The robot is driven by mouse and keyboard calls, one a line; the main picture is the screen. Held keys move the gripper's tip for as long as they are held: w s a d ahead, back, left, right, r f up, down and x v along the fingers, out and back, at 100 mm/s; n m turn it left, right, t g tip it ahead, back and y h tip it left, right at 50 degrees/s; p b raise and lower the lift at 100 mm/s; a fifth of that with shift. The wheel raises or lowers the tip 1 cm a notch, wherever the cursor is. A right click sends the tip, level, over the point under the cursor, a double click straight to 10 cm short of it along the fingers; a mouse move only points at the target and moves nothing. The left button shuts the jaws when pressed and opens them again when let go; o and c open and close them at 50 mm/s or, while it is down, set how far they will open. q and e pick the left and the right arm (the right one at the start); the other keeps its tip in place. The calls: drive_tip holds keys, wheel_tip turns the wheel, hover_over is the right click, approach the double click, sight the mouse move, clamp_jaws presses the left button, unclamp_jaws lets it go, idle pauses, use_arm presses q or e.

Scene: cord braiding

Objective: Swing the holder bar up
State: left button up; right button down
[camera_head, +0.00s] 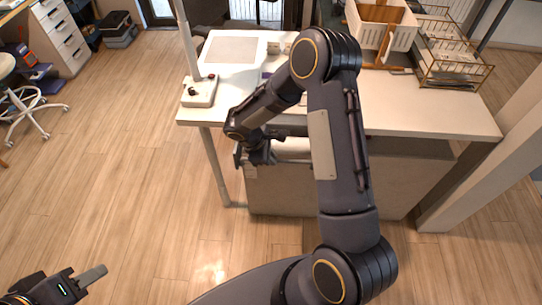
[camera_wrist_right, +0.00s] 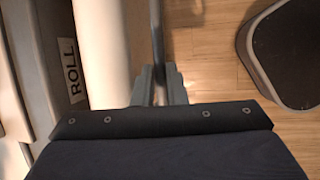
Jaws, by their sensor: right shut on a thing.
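The holder bar (camera_wrist_right: 157,35) is a thin grey bar running up the middle of the right wrist view. My right gripper (camera_wrist_right: 158,80) has its fingers shut on it. In the head view my right gripper (camera_head: 246,160) is low at the front of the white table, and my own arm hides part of that place. A white roll (camera_wrist_right: 100,50) lies beside the bar, just left of the fingers, with a ROLL label (camera_wrist_right: 70,72) left of it. My left gripper (camera_head: 88,278) is at the bottom left, over bare floor and far from the bar; its finger gap does not show clearly.
The white table (camera_head: 420,110) carries a white panel (camera_head: 232,50), a small control box (camera_head: 200,91), a white crate (camera_head: 380,22) and a wire rack (camera_head: 455,60). A table leg (camera_head: 215,165) stands near my right gripper.

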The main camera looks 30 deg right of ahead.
drive_tip(key=shift+w+d+r+g+p, duration=0.15)
drive_tip(key=shift+w+r+g+p, duration=0.05)
drive_tip(key=shift+r+g+p, duration=0.15)
drive_tip(key=shift+w+f+y, duration=0.1)
drive_tip(key=shift+f+y, duration=0.15)
drive_tip(key=shift+y, duration=0.05)
drive_tip(key=c, duration=1.5)
unclamp_jaws()
drive_tip(key=v, duration=0.7)
drive_tip(key=shift+w+r+b, duration=0.1)
drive_tip(key=shift+r+b, duration=0.2)
drive_tip(key=shift+r, duration=0.1)
